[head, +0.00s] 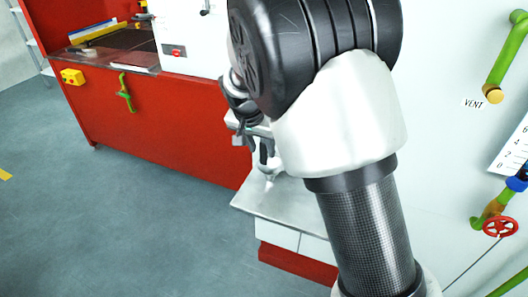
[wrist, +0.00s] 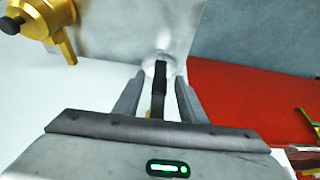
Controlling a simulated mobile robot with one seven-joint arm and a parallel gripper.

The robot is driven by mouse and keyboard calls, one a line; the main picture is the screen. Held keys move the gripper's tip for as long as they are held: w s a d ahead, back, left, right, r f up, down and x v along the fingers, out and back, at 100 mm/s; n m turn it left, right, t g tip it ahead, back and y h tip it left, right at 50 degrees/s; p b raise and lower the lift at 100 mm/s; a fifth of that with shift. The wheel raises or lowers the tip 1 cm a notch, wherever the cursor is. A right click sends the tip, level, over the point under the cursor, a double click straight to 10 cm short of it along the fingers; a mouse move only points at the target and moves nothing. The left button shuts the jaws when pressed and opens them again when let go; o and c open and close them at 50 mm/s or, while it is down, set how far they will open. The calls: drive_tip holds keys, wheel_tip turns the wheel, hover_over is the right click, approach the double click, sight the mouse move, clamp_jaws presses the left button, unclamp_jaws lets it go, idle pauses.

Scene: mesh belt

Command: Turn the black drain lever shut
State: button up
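The black drain lever (wrist: 159,90) shows in the wrist view as a narrow dark bar between my two fingers. Its far end meets a pale round fitting (wrist: 150,67). My gripper (wrist: 161,78) is open around the lever, with a gap visible on each side of it. In the head view my gripper (head: 252,140) is partly hidden behind my own arm, above a grey metal ledge. A dark piece that looks like the lever (head: 264,151) shows there just above a white fitting (head: 269,168); its exact angle is hard to tell.
A brass fitting (wrist: 40,18) with a black knob sits at upper left in the wrist view. The grey ledge (head: 285,208) lies below my arm. A red cabinet (head: 170,125) with a green handle (head: 125,92) stands left. Floor (head: 110,215) at left is clear.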

sight(263, 152)
drive_tip(key=shift+x, duration=2.25)
drive_tip(key=shift+c, duration=0.3)
clamp_jaws()
